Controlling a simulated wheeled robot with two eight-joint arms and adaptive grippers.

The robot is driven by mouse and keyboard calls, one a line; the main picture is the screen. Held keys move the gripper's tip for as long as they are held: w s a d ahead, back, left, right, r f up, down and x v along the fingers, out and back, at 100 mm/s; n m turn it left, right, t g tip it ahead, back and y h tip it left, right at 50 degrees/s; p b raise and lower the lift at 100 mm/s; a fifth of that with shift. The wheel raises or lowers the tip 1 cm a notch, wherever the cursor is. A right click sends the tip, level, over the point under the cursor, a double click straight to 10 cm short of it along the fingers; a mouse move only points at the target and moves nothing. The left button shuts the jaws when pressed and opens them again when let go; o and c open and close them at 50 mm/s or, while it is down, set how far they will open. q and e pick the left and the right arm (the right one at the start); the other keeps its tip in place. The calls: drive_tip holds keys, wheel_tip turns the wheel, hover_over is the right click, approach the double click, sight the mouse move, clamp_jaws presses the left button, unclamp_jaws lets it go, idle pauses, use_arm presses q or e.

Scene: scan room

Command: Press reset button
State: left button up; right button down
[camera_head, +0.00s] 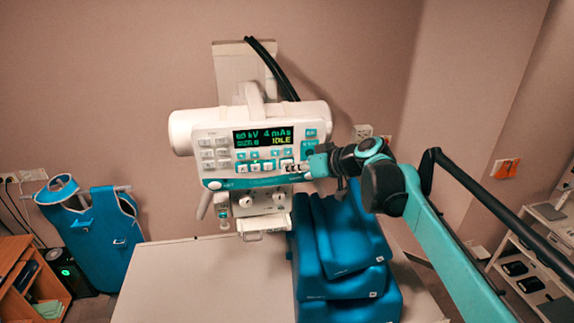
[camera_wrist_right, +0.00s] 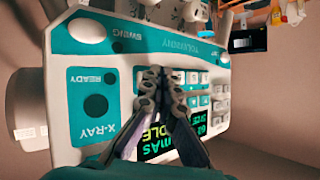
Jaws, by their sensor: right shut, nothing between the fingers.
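The white and teal X-ray control panel (camera_head: 222,172) faces me in the head view, with several white and teal buttons around a lit display (camera_head: 262,137) reading IDLE. No label reading reset is legible, so I cannot tell which button it is. My right gripper (camera_head: 292,167) is shut and empty at the lower right of the panel, its tips over the button rows. In the right wrist view, the shut fingers (camera_wrist_right: 155,76) lie in front of the panel (camera_wrist_right: 125,70) and partly cover the display (camera_wrist_right: 160,143). Contact with a button cannot be told. My left gripper is out of view.
Blue cushions (camera_head: 345,245) are stacked below the panel on a pale table (camera_head: 190,275). A blue apron (camera_head: 103,240) hangs at the left, near a wooden shelf (camera_head: 15,262). A white shelf unit (camera_head: 540,240) stands at the right. The table's left part is clear.

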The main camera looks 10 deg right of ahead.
drive_tip(key=shift+s, duration=0.7)
drive_tip(key=s, duration=0.5)
drive_tip(key=shift+d, duration=0.1)
idle(0.4)
drive_tip(key=s+d+f+m+h+b, duration=0.1)
drive_tip(key=s+d+f+h+b, duration=0.1)
drive_tip(key=s+f+b, duration=0.5)
drive_tip(key=s+d+f+m+g+h+b, duration=0.1)
drive_tip(key=s+f+b, duration=0.7)
drive_tip(key=f+b, duration=0.9)
drive_tip(key=s+d+f+m+g+h+b, duration=0.1)
drive_tip(key=s+d+f+m+h+b, duration=0.2)
drive_tip(key=f, duration=3.1)
drive_tip(key=s+h+b, duration=0.2)
drive_tip(key=s+b, duration=0.3)
drive_tip(key=b, duration=0.4)
drive_tip(key=shift+s+d+f+b, duration=0.2)
drive_tip(key=shift+f+b, duration=0.1)
drive_tip(key=shift+f, duration=0.05)
